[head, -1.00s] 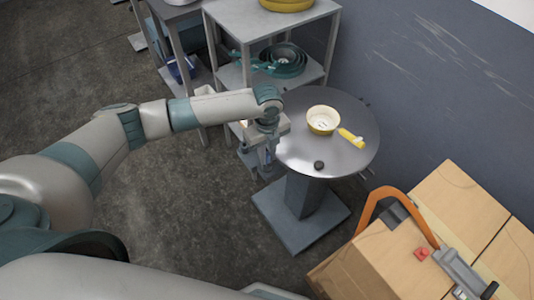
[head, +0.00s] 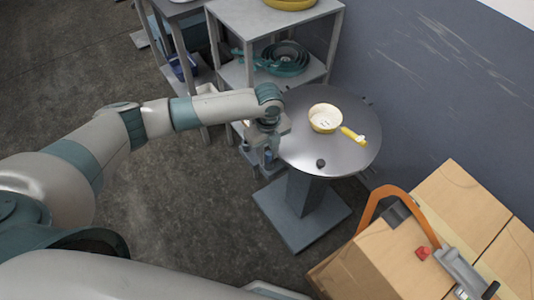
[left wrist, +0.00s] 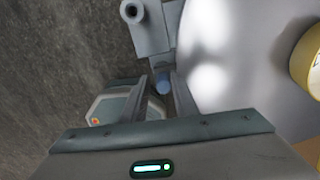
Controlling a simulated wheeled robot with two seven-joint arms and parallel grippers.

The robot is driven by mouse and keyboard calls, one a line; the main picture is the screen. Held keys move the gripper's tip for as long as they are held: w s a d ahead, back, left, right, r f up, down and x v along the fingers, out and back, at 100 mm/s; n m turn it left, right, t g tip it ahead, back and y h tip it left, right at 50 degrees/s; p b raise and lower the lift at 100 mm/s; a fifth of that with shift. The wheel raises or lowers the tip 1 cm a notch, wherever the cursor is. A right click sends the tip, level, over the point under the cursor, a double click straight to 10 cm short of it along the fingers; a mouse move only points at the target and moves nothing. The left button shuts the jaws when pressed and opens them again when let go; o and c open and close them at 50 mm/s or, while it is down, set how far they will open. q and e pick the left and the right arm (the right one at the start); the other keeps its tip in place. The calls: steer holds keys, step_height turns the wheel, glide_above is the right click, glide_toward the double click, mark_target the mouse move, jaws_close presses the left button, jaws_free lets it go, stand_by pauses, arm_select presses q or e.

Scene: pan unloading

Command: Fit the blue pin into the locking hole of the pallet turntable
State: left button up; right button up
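The round grey turntable (head: 300,150) stands on a square pedestal. My left gripper (head: 264,158) is at its left edge, pointing down. In the left wrist view the blue pin (left wrist: 163,84) shows between the two fingertips of my left gripper (left wrist: 162,92), which look closed on it. A grey bracket (left wrist: 150,38) at the turntable's edge lies just beyond the pin. It carries a short tube with a dark round opening (left wrist: 131,11), apart from the pin. The pin's lower end is hidden. My right gripper is out of view.
A yellow pan (head: 324,118) with a yellow handle and a small dark knob (head: 320,163) are on the turntable. A grey shelf (head: 235,75) with pans stands behind. Cardboard boxes (head: 385,255) with an orange-handled tool are at right. The wall is close behind the turntable.

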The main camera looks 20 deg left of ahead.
arm_select(q)
steer(key=shift+w+d+r, duration=0.15)
steer(key=shift+w+d, duration=0.1)
steer(key=shift+d, duration=0.05)
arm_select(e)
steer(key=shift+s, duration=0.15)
